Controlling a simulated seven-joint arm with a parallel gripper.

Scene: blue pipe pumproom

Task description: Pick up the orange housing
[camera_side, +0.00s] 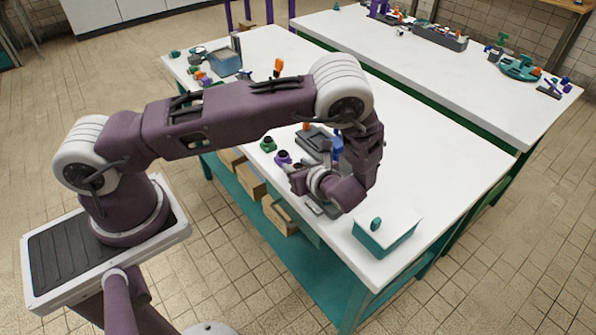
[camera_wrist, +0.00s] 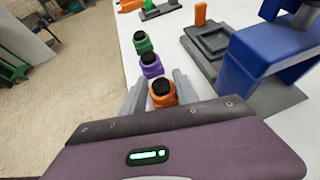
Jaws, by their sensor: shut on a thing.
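The orange housing (camera_wrist: 162,94), with a black round top, sits between the two grey fingers of my gripper (camera_wrist: 158,92) in the wrist view. The fingers are shut on it from both sides. Its lower part is hidden by my gripper body, so I cannot tell whether it touches the table. In the side view my gripper (camera_side: 312,190) is low over the near edge of the white table, and the orange housing is hidden there behind my wrist.
A purple housing (camera_wrist: 151,65) and a green housing (camera_wrist: 142,42) stand in a row beyond the orange one. A blue press (camera_wrist: 262,62) on a grey base is close at the right. A teal box (camera_side: 388,236) stands at the table's near corner. The table's edge lies left of the row.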

